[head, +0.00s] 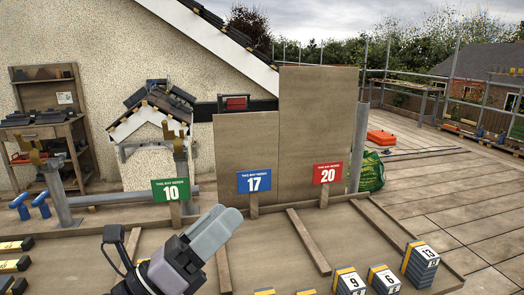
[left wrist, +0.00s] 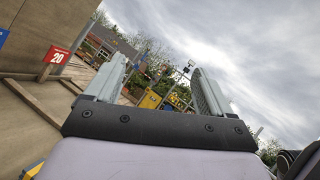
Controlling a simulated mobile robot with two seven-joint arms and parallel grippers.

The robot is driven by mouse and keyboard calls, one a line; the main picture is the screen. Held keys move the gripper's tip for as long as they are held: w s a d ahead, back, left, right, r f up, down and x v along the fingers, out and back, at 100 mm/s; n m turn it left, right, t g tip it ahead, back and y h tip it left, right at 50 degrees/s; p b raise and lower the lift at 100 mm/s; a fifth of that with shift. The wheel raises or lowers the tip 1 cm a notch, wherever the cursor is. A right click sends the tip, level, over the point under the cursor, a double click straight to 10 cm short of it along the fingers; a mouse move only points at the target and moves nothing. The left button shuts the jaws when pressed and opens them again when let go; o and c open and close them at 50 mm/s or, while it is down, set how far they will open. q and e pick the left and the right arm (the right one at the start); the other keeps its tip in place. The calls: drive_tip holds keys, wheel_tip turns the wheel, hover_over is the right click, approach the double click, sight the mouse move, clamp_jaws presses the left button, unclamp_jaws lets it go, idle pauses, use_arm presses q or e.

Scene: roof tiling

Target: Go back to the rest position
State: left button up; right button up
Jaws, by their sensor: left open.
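My left gripper (head: 212,232) is raised over the front of the wooden work surface in the head view, pointing up and to the right. In the left wrist view its two grey fingers (left wrist: 160,90) stand apart with nothing between them, so it is open and empty. Sky and distant trees show beyond the fingers. My right gripper is in neither view.
Signs marked 10 (head: 171,189), 17 (head: 254,181) and 20 (head: 327,173) stand along the back of the bays. Numbered stacks 9 (head: 349,281), 6 (head: 384,279) and 13 (head: 420,264) stand at front right. Wooden strips (head: 309,242) divide the surface. A small model roof (head: 150,112) stands behind.

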use_arm(q)
drive_tip(key=s+a+f+n+y, duration=0.1)
drive_tip(key=a+f+n+y, duration=0.7)
drive_tip(key=n, duration=0.6)
drive_tip(key=s+a+f+n+y, duration=0.1)
drive_tip(key=a+f+n+y, duration=0.5)
drive_tip(key=f+n+y, duration=0.6)
drive_tip(key=s+a+f+n+g+h, duration=0.1)
drive_tip(key=s+f+n+g, duration=0.5)
drive_tip(key=s, duration=0.4)
drive_tip(key=s+a+f+n+g+h, duration=0.1)
drive_tip(key=s+a+f+n+g, duration=0.1)
drive_tip(key=s+f+n+g, duration=0.65)
drive_tip(key=w+d+f+m+t+h+b, duration=0.1)
drive_tip(key=w+d+f+m+t+b, duration=0.1)
drive_tip(key=f+t, duration=0.7)
drive_tip(key=shift+w+d+m+t+h, duration=0.4)
drive_tip(key=shift+w+d+t, duration=0.3)
drive_tip(key=shift+w, duration=0.45)
